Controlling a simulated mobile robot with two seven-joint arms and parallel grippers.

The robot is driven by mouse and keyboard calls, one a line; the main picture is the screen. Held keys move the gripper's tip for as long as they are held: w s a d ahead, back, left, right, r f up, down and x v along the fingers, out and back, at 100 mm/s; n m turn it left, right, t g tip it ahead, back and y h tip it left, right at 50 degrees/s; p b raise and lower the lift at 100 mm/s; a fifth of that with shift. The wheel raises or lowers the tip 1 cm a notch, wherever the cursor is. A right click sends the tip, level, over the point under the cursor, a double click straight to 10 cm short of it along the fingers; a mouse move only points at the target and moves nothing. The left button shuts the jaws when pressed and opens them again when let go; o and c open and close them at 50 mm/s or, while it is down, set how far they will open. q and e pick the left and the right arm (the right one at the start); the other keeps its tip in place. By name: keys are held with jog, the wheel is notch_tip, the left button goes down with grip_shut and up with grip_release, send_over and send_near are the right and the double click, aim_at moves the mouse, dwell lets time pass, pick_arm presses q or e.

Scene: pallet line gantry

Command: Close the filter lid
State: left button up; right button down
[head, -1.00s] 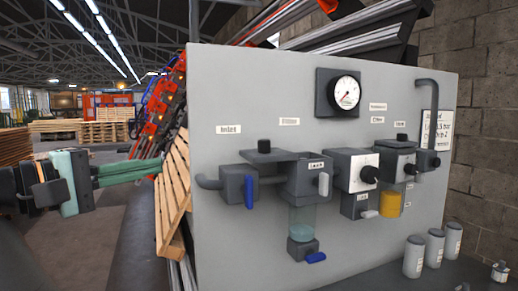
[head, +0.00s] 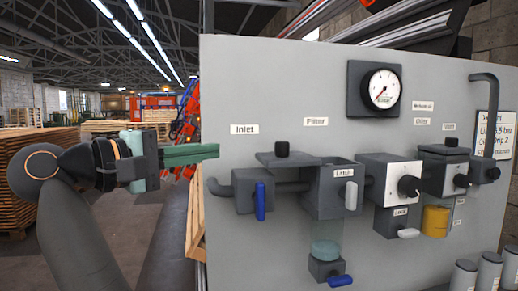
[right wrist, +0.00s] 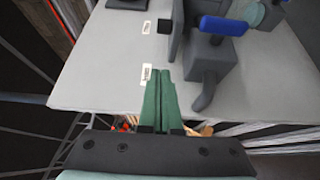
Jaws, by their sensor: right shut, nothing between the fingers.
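The filter lid (head: 290,159) is a flat dark grey plate with a black knob (head: 282,149). It lies out to the left of the filter housing (head: 333,196), level with its top, and extends over the inlet pipe. The housing carries a "Latch" label and a white lever (head: 351,195); a clear bowl hangs below. My right gripper (head: 217,151) has green fingers, shut and empty, left of the lid and apart from it. In the right wrist view the fingers (right wrist: 160,72) are together, below the black knob (right wrist: 163,26). My left gripper is out of view.
The inlet block (head: 253,191) with a blue handle (head: 261,201) sits under the lid's left end. A pressure gauge (head: 383,88) is above right. A knobbed regulator (head: 391,180) stands right of the filter. Open space lies left of the grey panel (head: 290,90).

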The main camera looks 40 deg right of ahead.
aim_at(277, 150)
jog(key=s+d, duration=0.2)
jog(key=d, duration=0.7)
jog(key=shift+s+d, duration=0.2)
jog(key=shift+s, duration=0.15)
jog(key=d, duration=0.1)
jog(key=s+d+b, duration=0.1)
jog(key=d, duration=0.1)
jog(key=shift+s+f+b, duration=0.25)
jog(key=shift+s+b, duration=0.1)
jog(key=shift+b, duration=0.05)
jog(key=s+d, duration=0.1)
jog(key=d, duration=0.1)
jog(key=s+d+b, duration=0.1)
jog(key=d, duration=0.1)
jog(key=s+d, duration=0.1)
jog(key=shift+s+d+r, duration=0.1)
jog(key=shift+d+r, duration=0.1)
jog(key=shift+d, duration=0.2)
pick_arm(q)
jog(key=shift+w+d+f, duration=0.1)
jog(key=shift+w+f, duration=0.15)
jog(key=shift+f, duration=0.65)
pick_arm(e)
jog(key=shift+r, duration=0.1)
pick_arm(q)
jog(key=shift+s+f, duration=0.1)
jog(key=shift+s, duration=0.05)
